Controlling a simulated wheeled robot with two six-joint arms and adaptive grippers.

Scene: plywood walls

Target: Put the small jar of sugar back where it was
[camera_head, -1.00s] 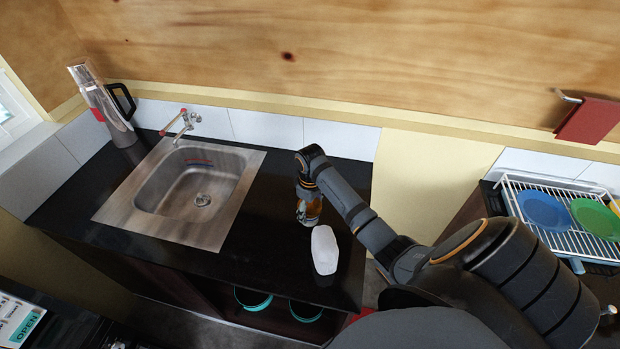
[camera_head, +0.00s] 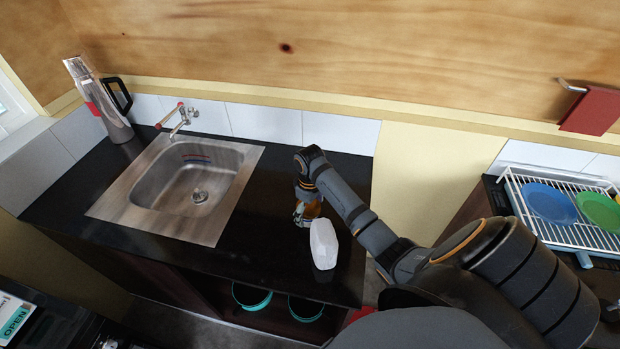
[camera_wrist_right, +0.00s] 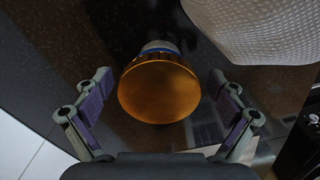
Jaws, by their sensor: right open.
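The small jar shows in the right wrist view with a round golden-orange lid (camera_wrist_right: 158,92), seen from above. In the head view the amber jar (camera_head: 309,211) stands on the black counter, partly hidden by my right gripper. My right gripper (camera_head: 305,199) is over the jar, pointing down. In the wrist view its two fingers are open, one on each side of the lid, with visible gaps between the fingers and the lid. My left gripper is not in view.
A white, faceted object (camera_head: 323,244) stands close to the jar on the black counter (camera_head: 262,240). A steel sink (camera_head: 190,190) with a tap (camera_head: 180,121) is to the left, a tall jug (camera_head: 104,105) beyond it. A dish rack (camera_head: 577,234) with plates is at the right.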

